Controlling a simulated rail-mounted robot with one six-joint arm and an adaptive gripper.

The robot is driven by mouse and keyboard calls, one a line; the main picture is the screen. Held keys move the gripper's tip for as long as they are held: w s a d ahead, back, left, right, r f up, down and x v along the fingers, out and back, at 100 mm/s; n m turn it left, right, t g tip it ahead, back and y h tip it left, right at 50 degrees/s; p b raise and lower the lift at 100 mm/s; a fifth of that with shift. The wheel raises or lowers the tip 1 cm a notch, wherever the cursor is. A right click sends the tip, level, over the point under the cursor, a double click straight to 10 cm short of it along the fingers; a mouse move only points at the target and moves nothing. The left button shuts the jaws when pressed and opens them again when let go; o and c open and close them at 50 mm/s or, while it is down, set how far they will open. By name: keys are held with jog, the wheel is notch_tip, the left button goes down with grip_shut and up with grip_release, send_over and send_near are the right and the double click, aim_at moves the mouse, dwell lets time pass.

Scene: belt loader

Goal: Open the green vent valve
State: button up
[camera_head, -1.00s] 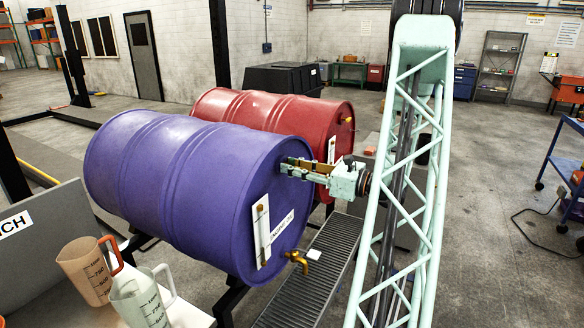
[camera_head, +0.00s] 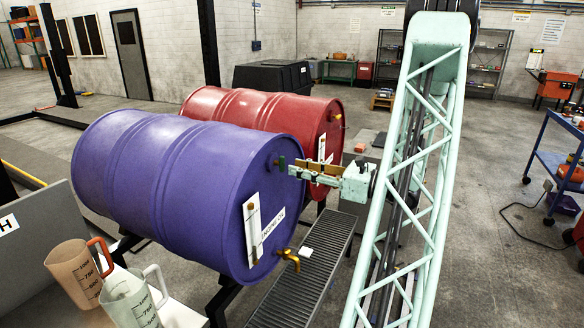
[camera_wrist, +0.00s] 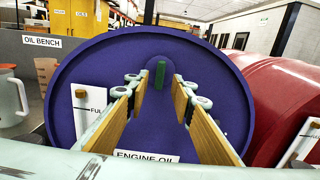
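The green vent valve (camera_head: 282,162) is a small upright green handle near the top of the purple drum's end face (camera_head: 268,180). In the wrist view the green valve (camera_wrist: 160,74) stands upright between and beyond my fingertips. My gripper (camera_head: 296,170) is open and empty, just off the drum face to the right of the valve. Its wood-coloured finger pads show either side of the valve in the wrist view (camera_wrist: 160,84). The fingers appear apart from the valve. The drum carries an ENGINE OIL label (camera_wrist: 146,157).
A brass tap (camera_head: 288,258) sticks out low on the purple drum above a grated tray (camera_head: 305,285). A white level gauge (camera_head: 252,230) is beside the label. A red drum (camera_head: 300,112) lies behind. Jugs (camera_head: 132,300) stand at the lower left.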

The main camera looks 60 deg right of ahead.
jog(key=shift+s+d, duration=0.15)
jog(key=shift+s, duration=1.2)
jog(key=shift+s+d, duration=0.15)
jog(key=shift+s, duration=1.15)
jog(key=shift+a+r, duration=0.1)
